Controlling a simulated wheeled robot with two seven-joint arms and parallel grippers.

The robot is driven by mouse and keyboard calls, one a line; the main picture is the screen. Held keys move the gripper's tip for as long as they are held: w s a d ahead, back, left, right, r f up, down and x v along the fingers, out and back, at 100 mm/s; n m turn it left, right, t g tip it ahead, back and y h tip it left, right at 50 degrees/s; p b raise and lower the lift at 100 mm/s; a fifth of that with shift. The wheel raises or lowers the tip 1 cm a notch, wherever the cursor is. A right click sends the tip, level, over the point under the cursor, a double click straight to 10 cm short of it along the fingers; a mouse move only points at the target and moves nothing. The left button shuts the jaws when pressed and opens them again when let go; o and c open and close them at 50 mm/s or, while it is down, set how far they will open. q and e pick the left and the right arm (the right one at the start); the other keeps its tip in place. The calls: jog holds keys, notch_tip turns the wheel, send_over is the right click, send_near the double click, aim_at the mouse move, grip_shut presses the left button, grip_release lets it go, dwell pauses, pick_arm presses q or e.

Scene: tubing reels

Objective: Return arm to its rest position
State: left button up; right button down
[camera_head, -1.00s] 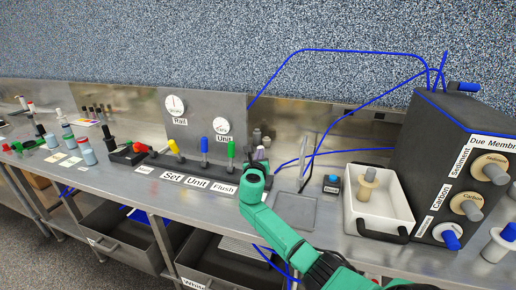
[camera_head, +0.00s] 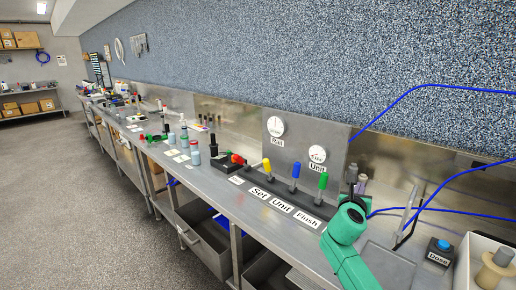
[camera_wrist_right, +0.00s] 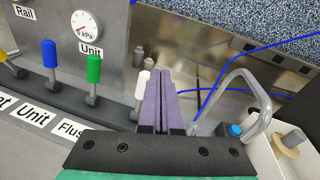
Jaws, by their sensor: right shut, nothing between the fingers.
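My right arm's green link (camera_head: 348,262) reaches in from the lower right in the head view, over the bench beside the green lever (camera_head: 322,182). Its fingers are mostly hidden there by the wrist. In the right wrist view my right gripper (camera_wrist_right: 161,74) shows two purple fingers pressed together with nothing between them. They point toward the back of the bench, to the right of the green lever (camera_wrist_right: 94,72). My left arm and gripper are not in view.
The gauge panel (camera_head: 300,145) stands behind red, yellow, blue and green levers. A blue-topped button box (camera_head: 440,252) and white tray (camera_head: 464,272) lie to the right. Blue tubing (camera_head: 430,87) arcs behind. Bottles (camera_head: 195,155) stand left on the bench; the floor (camera_head: 80,215) is clear.

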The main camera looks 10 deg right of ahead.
jog(key=s+a+f+m+g+y, duration=0.1)
jog(key=s+a+f+m+y, duration=0.1)
jog(key=s+a+f+m, duration=0.1)
jog(key=s+a+f+m+g+y, duration=0.1)
jog(key=s+a+f+m, duration=0.2)
jog(key=f, duration=0.5)
jog(key=s+a+f+m+g+y, duration=0.1)
jog(key=s+a+f+m+y, duration=0.1)
jog(key=s+f+m, duration=0.3)
jog(key=shift+s+a+f+m+g+y, duration=0.1)
jog(key=shift+a+f+m+g+y, duration=0.1)
jog(key=shift+a+m, duration=0.25)
jog(key=shift+s+a+f+m+g+y, duration=0.1)
jog(key=shift+a+m+g, duration=0.1)
jog(key=shift+a+m, duration=0.2)
jog(key=s+a+f+m+g+y, duration=0.25)
jog(key=s+a+m, duration=0.25)
jog(key=s+m, duration=0.3)
jog(key=s+a+f+m+g+y, duration=0.2)
jog(key=s+a+f+m+y, duration=0.3)
jog(key=s, duration=0.5)
jog(key=s+a+f+g+h+b, duration=0.1)
jog(key=s+f+g+b, duration=0.15)
jog(key=f, duration=2.45)
jog(key=s+d+f+b, duration=0.3)
jog(key=s+f, duration=1.2)
jog(key=s, duration=0.1)
jog(key=shift+s+f+m, duration=0.3)
jog(key=shift+m, duration=0.05)
jog(key=shift+h, duration=0.25)
